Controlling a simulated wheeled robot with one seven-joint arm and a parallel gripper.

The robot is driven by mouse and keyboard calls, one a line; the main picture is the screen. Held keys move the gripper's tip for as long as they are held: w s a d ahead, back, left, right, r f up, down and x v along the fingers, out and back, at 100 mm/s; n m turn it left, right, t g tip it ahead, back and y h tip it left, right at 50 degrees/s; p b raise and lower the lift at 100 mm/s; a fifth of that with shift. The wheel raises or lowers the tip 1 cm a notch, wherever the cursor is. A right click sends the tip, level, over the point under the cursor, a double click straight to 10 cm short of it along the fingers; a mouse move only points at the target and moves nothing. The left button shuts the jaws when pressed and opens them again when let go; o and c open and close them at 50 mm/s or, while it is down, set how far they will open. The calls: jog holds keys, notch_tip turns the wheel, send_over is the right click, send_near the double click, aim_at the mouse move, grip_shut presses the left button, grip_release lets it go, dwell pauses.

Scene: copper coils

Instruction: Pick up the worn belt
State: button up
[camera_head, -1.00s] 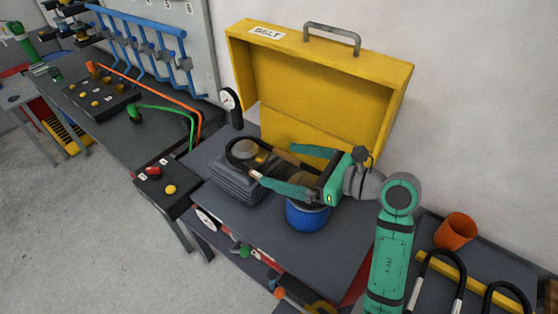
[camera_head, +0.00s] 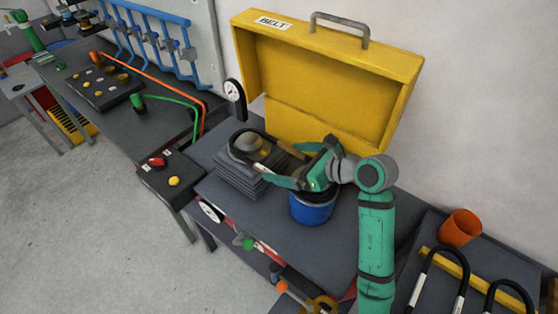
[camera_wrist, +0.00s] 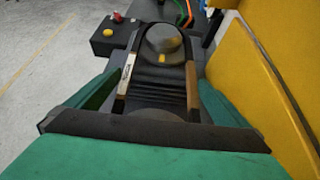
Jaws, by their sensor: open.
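The worn belt (camera_head: 235,141) is a dark loop with a pale tag, bent around a grey rounded knob (camera_head: 250,145) on top of a dark slab stack (camera_head: 240,178). In the wrist view the belt's two legs run toward me, the left leg with a white tag (camera_wrist: 127,68) and the right leg brown (camera_wrist: 192,88). My gripper (camera_head: 284,164) is open. In the wrist view its two teal fingers (camera_wrist: 155,96) stand wide apart, outside the two legs, with no clear contact.
An open yellow case (camera_head: 320,85) labelled BELT stands behind the stack, close to my gripper's right in the wrist view. A blue pot (camera_head: 312,208) stands beneath my gripper. A gauge (camera_head: 234,92) and a button box (camera_head: 170,180) are to the left. Other black loops (camera_head: 430,270) lie at right.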

jog(key=c, duration=0.8)
jog(key=shift+w, duration=0.1)
